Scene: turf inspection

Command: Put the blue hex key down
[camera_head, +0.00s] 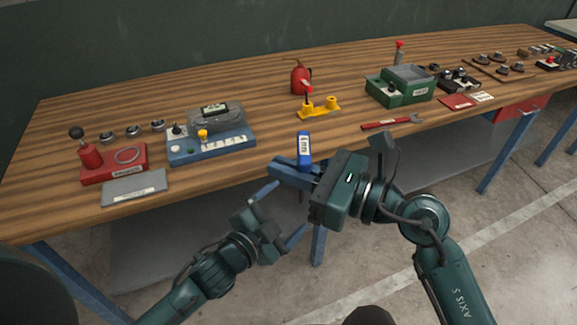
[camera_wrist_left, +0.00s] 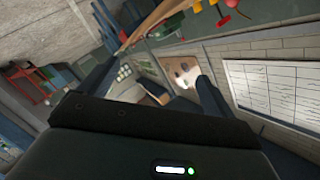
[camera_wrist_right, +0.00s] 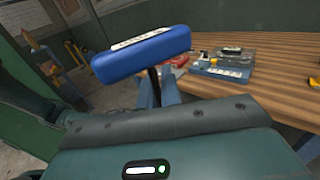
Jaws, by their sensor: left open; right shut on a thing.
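The blue hex key (camera_head: 304,147) has a blue block handle with a white label reading "4 mm" in the head view. In the right wrist view the blue hex key (camera_wrist_right: 140,55) shows its handle uppermost and a dark shaft running down between the fingers. My right gripper (camera_head: 288,172) is shut on the shaft, at the front edge of the workbench. My left gripper (camera_head: 282,214) is open and empty, in front of the bench and below the right one. The left wrist view shows nothing between its fingers (camera_wrist_left: 155,75).
The wooden workbench (camera_head: 235,195) holds a blue device (camera_head: 210,148), a grey plate (camera_head: 134,187), a red base (camera_head: 113,166), a yellow stand (camera_head: 318,108), a red wrench (camera_head: 392,122) and a green box (camera_head: 400,88). Bare wood lies between the blue device and yellow stand.

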